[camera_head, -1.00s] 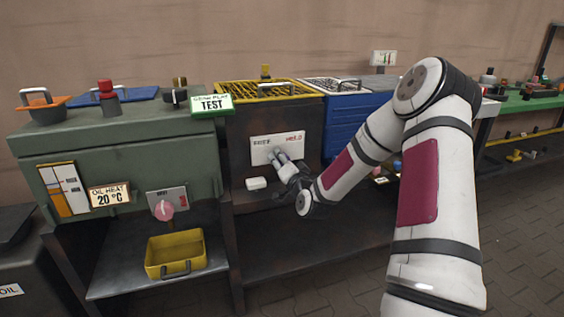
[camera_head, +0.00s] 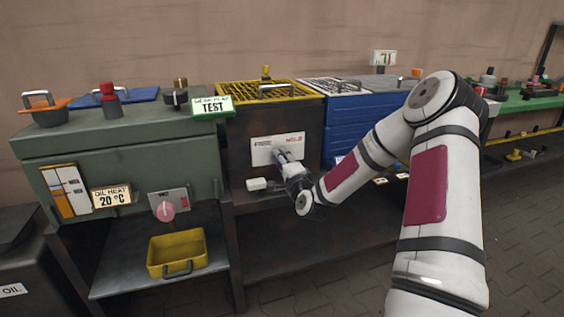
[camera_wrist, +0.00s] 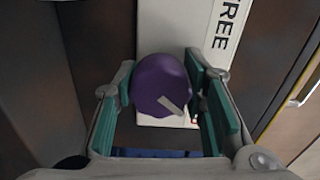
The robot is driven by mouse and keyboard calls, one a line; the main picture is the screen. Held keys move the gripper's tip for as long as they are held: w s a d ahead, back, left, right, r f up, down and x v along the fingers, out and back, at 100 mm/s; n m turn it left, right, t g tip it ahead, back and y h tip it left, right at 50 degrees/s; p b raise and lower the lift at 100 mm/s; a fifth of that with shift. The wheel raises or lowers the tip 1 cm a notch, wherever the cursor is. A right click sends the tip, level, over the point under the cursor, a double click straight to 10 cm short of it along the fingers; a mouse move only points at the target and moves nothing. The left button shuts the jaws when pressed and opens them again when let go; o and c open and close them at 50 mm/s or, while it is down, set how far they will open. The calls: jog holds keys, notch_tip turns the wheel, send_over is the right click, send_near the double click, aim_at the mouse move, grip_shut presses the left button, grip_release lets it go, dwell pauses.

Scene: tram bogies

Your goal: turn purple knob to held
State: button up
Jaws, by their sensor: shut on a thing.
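The purple knob (camera_wrist: 158,80) shows in the wrist view on a white plate (camera_wrist: 185,35). A pale pointer mark on the knob slants toward the lower right of that view. The word FREE stands on the plate. My gripper (camera_wrist: 163,92) is shut on the knob, with a teal-padded finger on either side. In the head view my gripper (camera_head: 288,158) is at the white plate (camera_head: 270,147), which has dark lettering at left and red HELD at right. The knob is hidden behind my gripper there.
A white block (camera_head: 256,184) sits just left of my gripper. A pink knob (camera_head: 166,211) and a yellow tray (camera_head: 178,253) are on the green bench at left. A yellow grate (camera_head: 240,93) and a blue unit (camera_head: 345,118) stand above and to the right.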

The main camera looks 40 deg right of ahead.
dwell(0.4)
jog(key=o, duration=1.2)
jog(key=v, duration=1.2)
